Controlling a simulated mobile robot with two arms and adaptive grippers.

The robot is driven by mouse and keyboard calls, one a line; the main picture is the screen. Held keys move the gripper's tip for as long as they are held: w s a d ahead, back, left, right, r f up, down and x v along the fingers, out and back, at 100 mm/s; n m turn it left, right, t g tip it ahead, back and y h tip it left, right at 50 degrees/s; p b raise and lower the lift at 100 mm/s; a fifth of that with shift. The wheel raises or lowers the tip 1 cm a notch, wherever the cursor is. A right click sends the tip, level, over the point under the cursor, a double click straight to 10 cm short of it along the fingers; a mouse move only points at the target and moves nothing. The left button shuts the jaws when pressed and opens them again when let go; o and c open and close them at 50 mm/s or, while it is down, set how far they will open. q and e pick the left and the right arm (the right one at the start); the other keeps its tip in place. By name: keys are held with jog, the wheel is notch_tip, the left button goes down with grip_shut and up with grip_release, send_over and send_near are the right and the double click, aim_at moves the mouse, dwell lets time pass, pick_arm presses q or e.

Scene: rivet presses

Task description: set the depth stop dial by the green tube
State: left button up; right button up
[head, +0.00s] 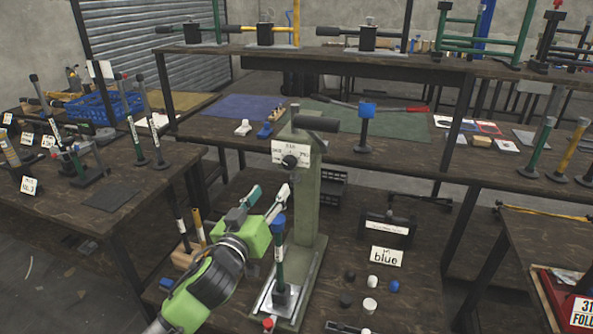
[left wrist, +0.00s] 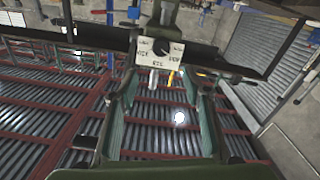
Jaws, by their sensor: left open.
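The dial is a dark knob (head: 289,162) on a white marked plate (head: 276,151), on the front of a grey-green press column (head: 308,205). In the left wrist view the knob (left wrist: 161,48) shows ahead between the fingers, on the plate reading upside down. My left gripper (head: 269,197) is open and empty, below and in front of the dial, apart from it. Other green tubes stand at the right (head: 542,143) and left (head: 134,138). Which one is meant is unclear.
The press head (head: 315,122) juts out above the dial. A blue-topped stand (head: 366,125) is on the bench behind.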

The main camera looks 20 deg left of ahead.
aim_at(288, 165)
pick_arm(q)
jog(key=w+p, duration=0.1)
jog(key=w, duration=1)
jog(key=shift+w+d, duration=0.1)
jog(key=shift+w, duration=0.2)
jog(key=shift+w+f+p, duration=0.1)
jog(key=shift+w+p, duration=0.2)
jog(key=shift+w, duration=0.6)
pick_arm(e)
jog(key=shift+s+a+r, duration=0.1)
jog(key=shift+a+r, duration=0.05)
jog(key=shift+r, duration=0.7)
pick_arm(q)
jog(key=shift+c, duration=0.3)
jog(key=c, duration=1)
pick_arm(e)
jog(key=shift+a, duration=0.1)
